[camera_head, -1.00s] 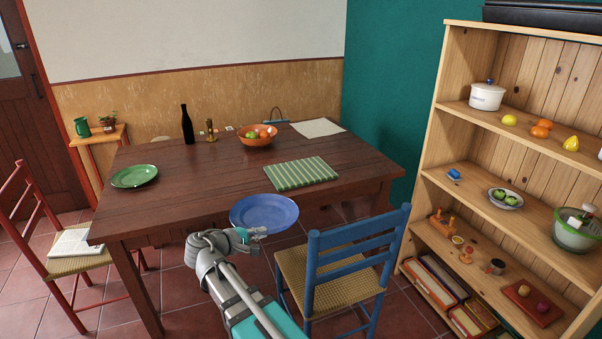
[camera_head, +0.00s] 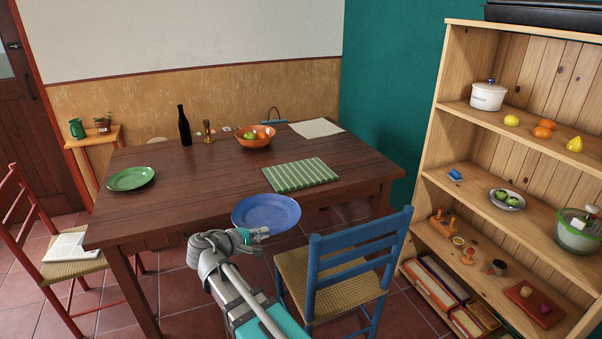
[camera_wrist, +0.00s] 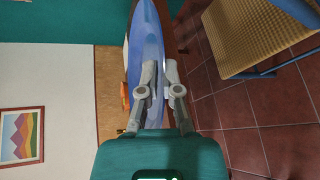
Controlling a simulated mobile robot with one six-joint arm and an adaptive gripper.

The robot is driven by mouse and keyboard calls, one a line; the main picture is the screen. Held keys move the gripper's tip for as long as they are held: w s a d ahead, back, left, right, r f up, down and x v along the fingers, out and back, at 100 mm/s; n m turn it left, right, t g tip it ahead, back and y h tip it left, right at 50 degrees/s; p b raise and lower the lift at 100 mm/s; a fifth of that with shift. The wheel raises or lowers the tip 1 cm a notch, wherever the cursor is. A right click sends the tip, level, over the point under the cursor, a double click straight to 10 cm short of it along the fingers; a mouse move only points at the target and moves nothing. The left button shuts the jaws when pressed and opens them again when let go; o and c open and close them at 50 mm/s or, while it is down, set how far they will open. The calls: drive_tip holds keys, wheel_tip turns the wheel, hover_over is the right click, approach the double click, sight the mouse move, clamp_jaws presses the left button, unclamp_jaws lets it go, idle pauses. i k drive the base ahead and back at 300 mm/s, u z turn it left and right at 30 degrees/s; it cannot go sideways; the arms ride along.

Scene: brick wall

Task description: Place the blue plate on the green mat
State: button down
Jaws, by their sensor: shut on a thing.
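The blue plate (camera_head: 266,213) is held by my gripper (camera_head: 262,233) near the front edge of the table in the head view. In the wrist view my gripper (camera_wrist: 158,72) is shut on the near rim of the blue plate (camera_wrist: 146,38), which is seen nearly edge-on. The green striped mat (camera_head: 300,175) lies flat on the table, beyond the plate and a little to its right. Its top is bare.
The dark wooden table (camera_head: 215,190) also bears a green plate (camera_head: 131,178), a bottle (camera_head: 185,125), a candlestick (camera_head: 208,131), a fruit bowl (camera_head: 256,140) and a pale sheet (camera_head: 316,128). A blue chair (camera_head: 350,255) stands close right of my arm. A shelf (camera_head: 440,110) is at right.

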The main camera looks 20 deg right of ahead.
sight(299, 172)
drive_tip(key=i, duration=0.95)
drive_tip(key=u, duration=0.05)
